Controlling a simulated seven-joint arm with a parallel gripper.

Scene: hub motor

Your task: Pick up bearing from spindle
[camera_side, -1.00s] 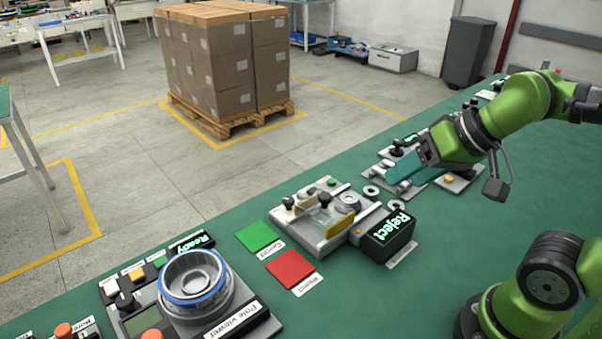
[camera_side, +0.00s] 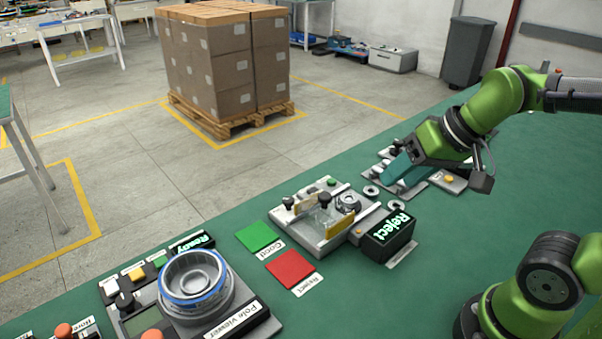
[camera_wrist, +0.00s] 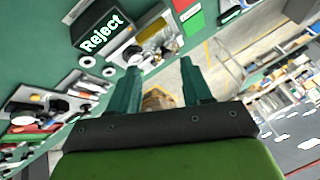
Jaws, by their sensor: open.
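Several metal rings that look like bearings are in the side view. One sits on a grey fixture (camera_side: 300,233), at its right end, as a round metal part (camera_side: 348,202); I cannot tell whether this is the bearing on the spindle. Two loose flat rings lie on the green table beside it, one farther back (camera_side: 371,191) and one nearer (camera_side: 396,207). They also show in the wrist view, left of my fingers (camera_wrist: 86,61). My gripper (camera_side: 393,170) has teal fingers, apart and empty in the wrist view (camera_wrist: 160,75). It is beyond the loose rings, over the back equipment.
A black Reject box (camera_side: 388,236) stands right of the fixture. Green (camera_side: 258,236) and red (camera_side: 290,268) pads lie to its left. The pole viewer (camera_side: 197,290) with a blue-rimmed cup is at front left.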

